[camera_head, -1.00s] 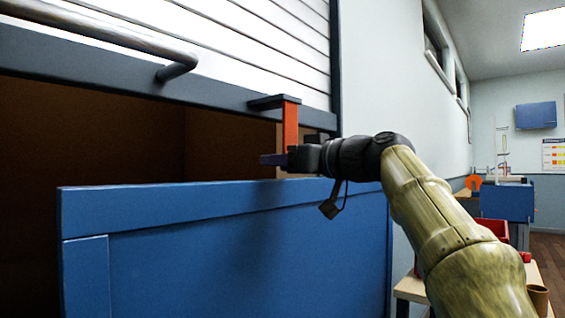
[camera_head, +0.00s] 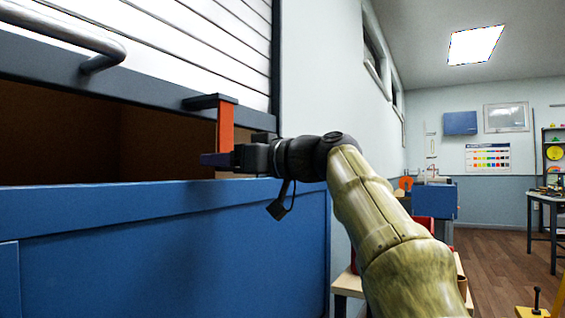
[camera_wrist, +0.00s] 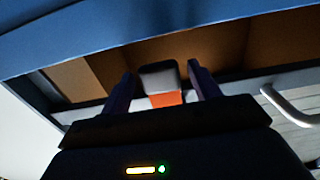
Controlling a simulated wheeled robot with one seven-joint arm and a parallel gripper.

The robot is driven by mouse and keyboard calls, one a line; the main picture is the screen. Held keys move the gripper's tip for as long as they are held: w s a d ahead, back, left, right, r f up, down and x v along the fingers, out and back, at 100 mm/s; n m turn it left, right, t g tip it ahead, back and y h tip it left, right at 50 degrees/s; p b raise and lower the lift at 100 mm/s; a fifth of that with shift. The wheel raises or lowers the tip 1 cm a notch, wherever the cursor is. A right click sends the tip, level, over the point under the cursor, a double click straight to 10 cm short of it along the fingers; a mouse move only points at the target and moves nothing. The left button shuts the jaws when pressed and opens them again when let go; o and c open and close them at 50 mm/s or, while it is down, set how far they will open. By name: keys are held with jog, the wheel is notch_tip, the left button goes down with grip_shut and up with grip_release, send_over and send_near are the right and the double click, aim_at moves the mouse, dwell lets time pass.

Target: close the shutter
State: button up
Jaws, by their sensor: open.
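The white slatted shutter (camera_head: 190,40) is partly lowered, with a dark grey bottom rail (camera_head: 140,92). An open dark gap shows between the rail and the blue front panel (camera_head: 180,240). My gripper (camera_head: 217,159) is at the strap's lower part, just above the panel's top edge. In the wrist view its two purple fingers (camera_wrist: 160,72) are open, with the orange strap (camera_wrist: 165,99) and a grey block (camera_wrist: 158,75) between them. Whether either finger touches the strap I cannot tell.
A grey bar handle (camera_head: 105,50) sticks out from the shutter at left, and in the wrist view (camera_wrist: 290,107). The pale wall (camera_head: 325,80) is right of the frame. A small wooden table (camera_head: 347,283) stands low behind my arm. Open floor lies farther right.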

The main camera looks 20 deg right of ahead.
jog(key=v, duration=1.5)
